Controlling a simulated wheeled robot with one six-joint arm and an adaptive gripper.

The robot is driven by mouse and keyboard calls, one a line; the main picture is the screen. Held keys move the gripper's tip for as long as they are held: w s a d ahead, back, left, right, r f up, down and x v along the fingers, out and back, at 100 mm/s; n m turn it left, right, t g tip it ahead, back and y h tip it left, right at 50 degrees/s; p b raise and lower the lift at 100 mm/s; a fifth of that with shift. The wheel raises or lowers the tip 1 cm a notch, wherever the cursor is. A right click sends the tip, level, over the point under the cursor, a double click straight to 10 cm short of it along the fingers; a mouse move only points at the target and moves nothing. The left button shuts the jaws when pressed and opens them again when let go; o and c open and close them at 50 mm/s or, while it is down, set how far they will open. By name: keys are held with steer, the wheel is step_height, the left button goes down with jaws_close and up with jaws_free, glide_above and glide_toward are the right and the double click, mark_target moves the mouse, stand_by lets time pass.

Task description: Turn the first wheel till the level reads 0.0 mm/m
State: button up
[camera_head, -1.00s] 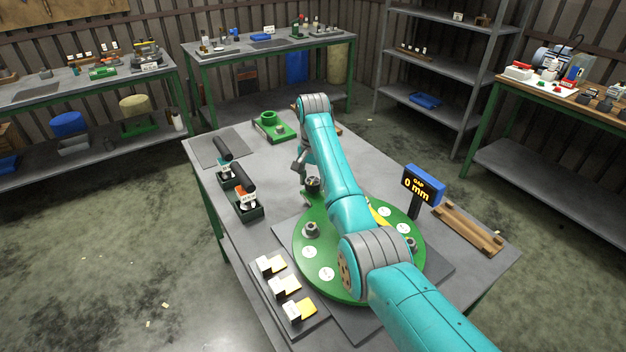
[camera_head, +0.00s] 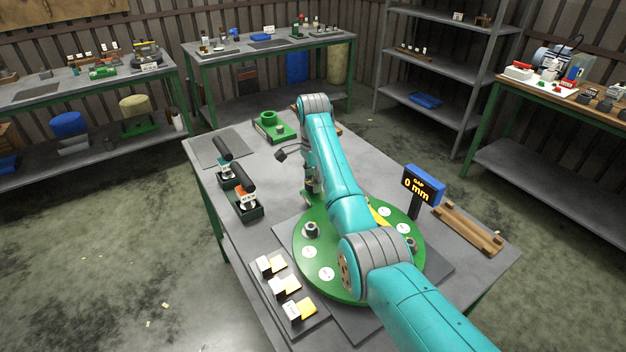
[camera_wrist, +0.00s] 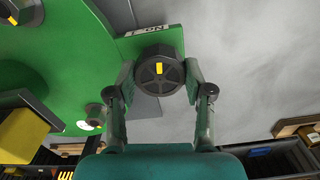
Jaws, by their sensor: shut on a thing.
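In the wrist view a dark round wheel (camera_wrist: 158,88) with spokes and a yellow mark sits at the edge of the green plate (camera_wrist: 85,60). My gripper (camera_wrist: 160,78) is shut on this wheel, one finger on each side. A white label (camera_wrist: 147,31) lies beside the wheel, upside down in this view. In the head view my gripper (camera_head: 309,190) is at the far left edge of the round green plate (camera_head: 330,285), and the wheel is mostly hidden. A yellow object (camera_head: 379,217) shows partly behind my arm; I cannot tell a level reading.
Two black-handled tools (camera_head: 245,192) stand in holders at the left. A tray of small blocks (camera_head: 285,290) is at the front left, a wooden rack (camera_head: 468,228) at the right.

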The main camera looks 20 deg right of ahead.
stand_by(0.3)
steer(key=o, duration=1.1)
steer(key=shift+o, duration=0.2)
steer(key=shift+r, duration=3.75)
